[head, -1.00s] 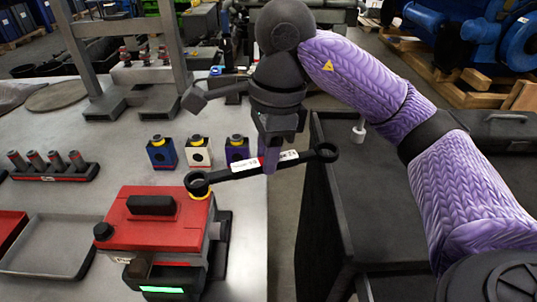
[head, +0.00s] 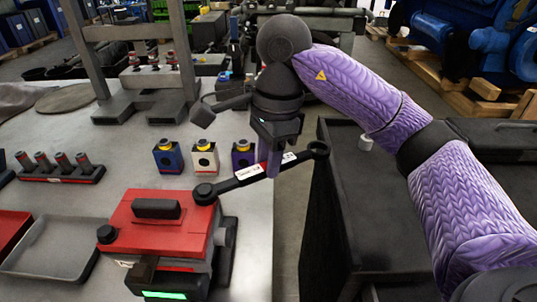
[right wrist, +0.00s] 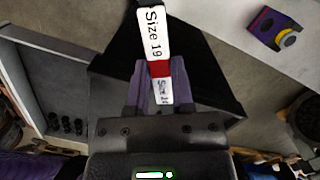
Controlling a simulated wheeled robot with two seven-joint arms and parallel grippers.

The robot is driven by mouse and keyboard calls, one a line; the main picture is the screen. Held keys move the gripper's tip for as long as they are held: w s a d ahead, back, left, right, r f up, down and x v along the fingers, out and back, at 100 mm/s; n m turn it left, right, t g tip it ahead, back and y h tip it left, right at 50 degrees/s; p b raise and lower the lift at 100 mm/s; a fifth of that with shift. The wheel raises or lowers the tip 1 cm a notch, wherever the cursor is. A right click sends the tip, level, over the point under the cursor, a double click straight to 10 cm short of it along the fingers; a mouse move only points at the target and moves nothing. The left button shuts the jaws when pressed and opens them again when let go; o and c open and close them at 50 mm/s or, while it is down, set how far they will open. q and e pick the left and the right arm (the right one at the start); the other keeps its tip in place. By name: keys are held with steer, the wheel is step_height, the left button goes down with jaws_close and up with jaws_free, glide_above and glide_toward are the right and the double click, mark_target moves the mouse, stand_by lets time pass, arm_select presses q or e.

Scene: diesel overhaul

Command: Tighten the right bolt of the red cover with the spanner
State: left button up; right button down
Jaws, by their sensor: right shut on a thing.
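The red cover (head: 160,232) sits on an engine block at the front left of the bench, with a black handle on top. A dark bolt (head: 106,234) shows at its left corner. The black spanner (head: 236,182) has one ring end at the cover's right corner, apparently around the right bolt, which that ring hides. Its other ring end points right, past the bench edge. My right gripper (head: 273,165) is shut on the spanner's middle. In the right wrist view the purple fingers hold the spanner beside its "Size 19" label (right wrist: 153,32). My left gripper is out of view.
Blue, white and purple blocks (head: 205,160) stand behind the cover. A rack of several sockets (head: 60,167) and a grey tray (head: 45,247) lie to the left.

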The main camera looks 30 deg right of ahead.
steer(key=s+a+m+t+p, duration=0.1)
steer(key=s+a+m, duration=0.1)
steer(key=s+m, duration=0.4)
steer(key=shift+a+m, duration=0.35)
steer(key=shift+m, duration=0.55)
steer(key=shift+w+d+r+n, duration=0.15)
steer(key=shift+r+n, duration=0.15)
steer(key=shift+r, duration=0.55)
stand_by(0.3)
